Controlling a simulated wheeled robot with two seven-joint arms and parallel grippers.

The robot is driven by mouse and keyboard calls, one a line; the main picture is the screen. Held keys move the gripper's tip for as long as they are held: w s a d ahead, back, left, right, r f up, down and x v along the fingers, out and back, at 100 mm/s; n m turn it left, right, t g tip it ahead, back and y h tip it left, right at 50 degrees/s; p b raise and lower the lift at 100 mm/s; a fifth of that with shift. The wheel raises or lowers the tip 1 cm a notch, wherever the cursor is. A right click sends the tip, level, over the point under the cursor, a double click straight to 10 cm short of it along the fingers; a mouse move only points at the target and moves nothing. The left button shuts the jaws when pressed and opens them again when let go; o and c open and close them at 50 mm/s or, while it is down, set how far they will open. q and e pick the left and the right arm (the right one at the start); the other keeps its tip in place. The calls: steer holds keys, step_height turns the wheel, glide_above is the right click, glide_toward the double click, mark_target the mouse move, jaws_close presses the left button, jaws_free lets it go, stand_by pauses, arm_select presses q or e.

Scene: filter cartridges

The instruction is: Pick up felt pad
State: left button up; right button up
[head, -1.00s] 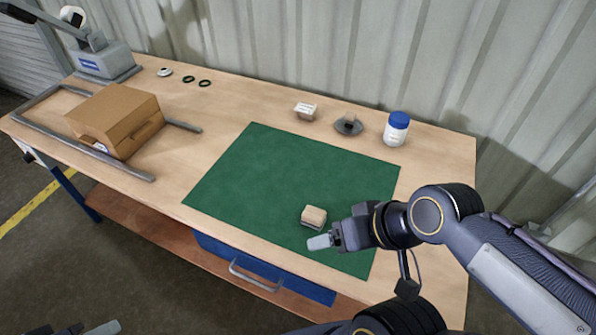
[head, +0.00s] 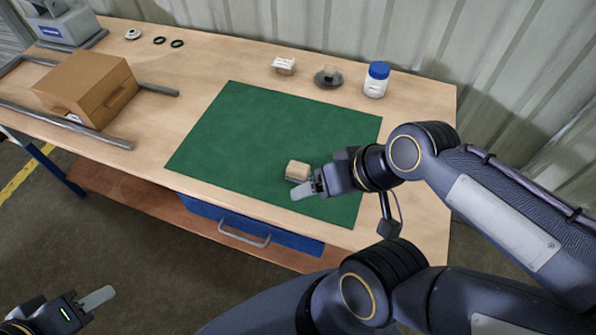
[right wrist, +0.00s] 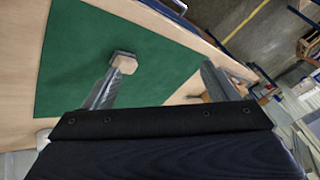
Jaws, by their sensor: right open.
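The felt pad (head: 298,170), a small beige block with a grey underside, lies on the green mat (head: 235,130) near its front right part. My right gripper (head: 306,189) is just in front of it in the head view. In the right wrist view the pad (right wrist: 124,63) is by the tip of the left finger, not centred between the fingers. The right gripper (right wrist: 160,85) is open, with nothing between its fingers. My left gripper (head: 95,299) is at the lower left, off the table; only one finger shows clearly.
At the back stand a white box (head: 284,66), a dark round dish (head: 328,82) and a blue-lidded jar (head: 376,80). A cardboard box (head: 86,88) sits at the left beside metal rails. A blue drawer (head: 250,225) is below the table. The mat is otherwise clear.

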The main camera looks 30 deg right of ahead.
steer(key=w+d+f+m+g+h+b, duration=0.1)
steer(key=w+d+f+m+g+b, duration=0.2)
steer(key=w, duration=0.5)
steer(key=m+g+h, duration=0.2)
steer(key=m+h, duration=0.2)
steer(key=m, duration=0.1)
glide_above(298, 167)
steer(key=s, duration=0.1)
steer(key=f, duration=0.7)
steer(key=shift+a+p, duration=0.3)
steer(key=shift+a, duration=0.1)
steer(key=f, duration=0.5)
steer(key=w+f, duration=0.1)
steer(key=f, duration=0.1)
steer(key=shift+d+f, duration=0.35)
steer(key=shift+d, duration=0.05)
steer(key=c, duration=1.1)
steer(key=shift+r, duration=0.1)
steer(key=shift+c, duration=0.2)
steer(key=shift+r, duration=0.1)
